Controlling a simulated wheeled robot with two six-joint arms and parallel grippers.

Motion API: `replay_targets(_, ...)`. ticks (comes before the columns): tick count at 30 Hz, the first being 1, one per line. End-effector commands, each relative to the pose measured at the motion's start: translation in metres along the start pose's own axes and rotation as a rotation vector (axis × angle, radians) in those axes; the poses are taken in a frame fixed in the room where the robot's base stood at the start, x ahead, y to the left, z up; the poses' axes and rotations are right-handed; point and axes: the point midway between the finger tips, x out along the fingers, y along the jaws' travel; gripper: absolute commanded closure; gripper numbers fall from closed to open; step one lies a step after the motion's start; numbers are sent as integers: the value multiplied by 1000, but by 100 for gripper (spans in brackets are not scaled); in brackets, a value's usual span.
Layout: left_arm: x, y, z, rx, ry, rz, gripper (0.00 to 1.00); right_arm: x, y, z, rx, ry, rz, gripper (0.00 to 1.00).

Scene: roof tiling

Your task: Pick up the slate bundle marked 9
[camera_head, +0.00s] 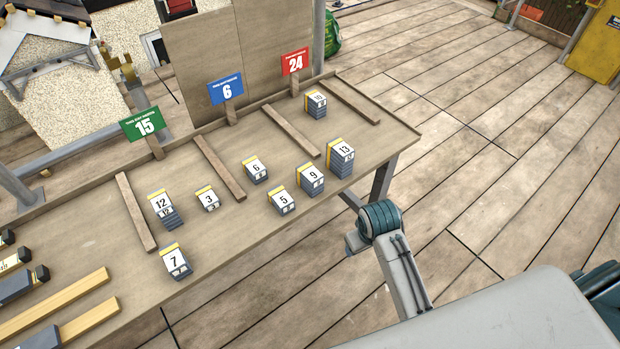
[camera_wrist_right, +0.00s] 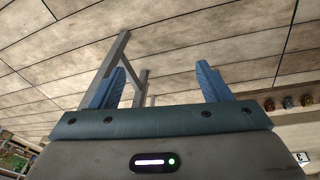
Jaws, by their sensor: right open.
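The slate bundle marked 9 (camera_head: 311,179) stands on the wooden table in the head view. It is a grey stack with a yellow band and a white number label. It sits between the bundle marked 5 (camera_head: 282,201) and the taller bundle marked 13 (camera_head: 341,158), and no gripper touches it. My right gripper (camera_wrist_right: 162,85) shows in the right wrist view. Its two blue fingers are wide apart with nothing between them, and planks show beyond. My left gripper is in neither view.
Bundles marked 12 (camera_head: 163,208), 3 (camera_head: 208,198), 6 (camera_head: 256,169), 7 (camera_head: 176,261) and 10 (camera_head: 316,103) also stand on the table (camera_head: 95,235). Wooden strips divide its top. Signs 15, 6 and 24 stand along its back edge. My arm link is beside its right edge. Open plank floor lies right.

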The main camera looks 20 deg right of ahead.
Motion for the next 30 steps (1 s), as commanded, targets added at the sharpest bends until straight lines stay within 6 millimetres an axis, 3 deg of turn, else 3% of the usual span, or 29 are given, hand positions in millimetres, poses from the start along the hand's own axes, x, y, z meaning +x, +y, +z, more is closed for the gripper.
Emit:
replay_targets(8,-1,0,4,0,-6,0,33,-6,-9,-120,-74,-69,-49,29)
replay_targets(12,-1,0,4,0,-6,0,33,-20,-18,-181,-130,-110,-77,29)
replay_targets(16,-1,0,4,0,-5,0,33,-40,-25,-227,-181,-140,-97,29)
replay_targets(19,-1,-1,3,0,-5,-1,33,-52,-30,-250,-212,-160,-108,29)
replay_targets(23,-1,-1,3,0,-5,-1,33,-62,-33,-266,-233,-173,-114,29)
replay_targets(26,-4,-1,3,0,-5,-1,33,-58,-35,-267,-239,-178,-116,29)
replay_targets(30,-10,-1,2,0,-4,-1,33,-37,-37,-262,-239,-180,-116,29)
